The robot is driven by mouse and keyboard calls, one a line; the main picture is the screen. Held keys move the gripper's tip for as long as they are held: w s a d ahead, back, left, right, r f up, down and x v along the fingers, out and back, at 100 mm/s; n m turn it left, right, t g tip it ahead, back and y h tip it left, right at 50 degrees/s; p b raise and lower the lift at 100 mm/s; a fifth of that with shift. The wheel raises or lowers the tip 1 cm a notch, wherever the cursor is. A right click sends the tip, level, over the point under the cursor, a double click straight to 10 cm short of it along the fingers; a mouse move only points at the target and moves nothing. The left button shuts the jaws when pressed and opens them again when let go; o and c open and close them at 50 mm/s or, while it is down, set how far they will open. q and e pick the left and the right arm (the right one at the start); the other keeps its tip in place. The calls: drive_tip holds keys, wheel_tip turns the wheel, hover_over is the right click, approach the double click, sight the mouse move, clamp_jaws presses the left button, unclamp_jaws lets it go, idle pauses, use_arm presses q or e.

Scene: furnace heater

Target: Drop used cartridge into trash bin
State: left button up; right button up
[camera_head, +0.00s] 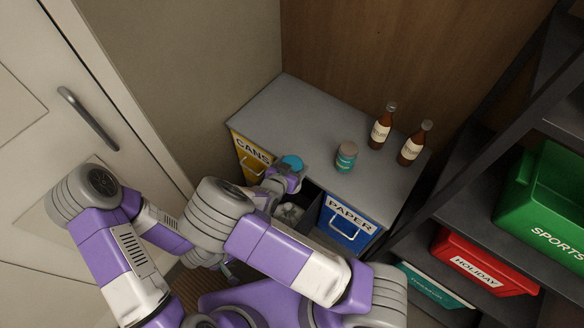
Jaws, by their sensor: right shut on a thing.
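My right gripper (291,174) is over the front edge of the grey cabinet, between the yellow CANS bin and the blue PAPER bin. It is shut on a round, teal-topped thing, which I take to be the used cartridge (292,162); the fingers hide its lower part. Below the gripper is an open, dark trash bin (313,225), pulled out between the labelled bins, with pale crumpled contents showing. My arm hides much of this bin. My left gripper (228,268) is low at the centre left, mostly hidden behind my arms, so its jaws are unclear.
On the cabinet top (310,118) stand a teal-labelled jar (346,157) and two brown bottles (380,130) (414,146). The CANS bin (247,159) and PAPER bin (345,224) flank the open bin. Dark shelves at right hold green (548,205) and red (480,262) boxes.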

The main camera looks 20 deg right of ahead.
drive_tip(key=shift+f+b, duration=2.8)
drive_tip(key=shift+f, duration=0.25)
drive_tip(key=o, duration=1.6)
drive_tip(key=shift+o, duration=0.2)
drive_tip(key=p+v, duration=0.3)
drive_tip(key=v, duration=0.4)
drive_tip(key=shift+s+r, duration=0.2)
drive_tip(key=shift+s, duration=0.05)
drive_tip(key=shift+a, duration=0.15)
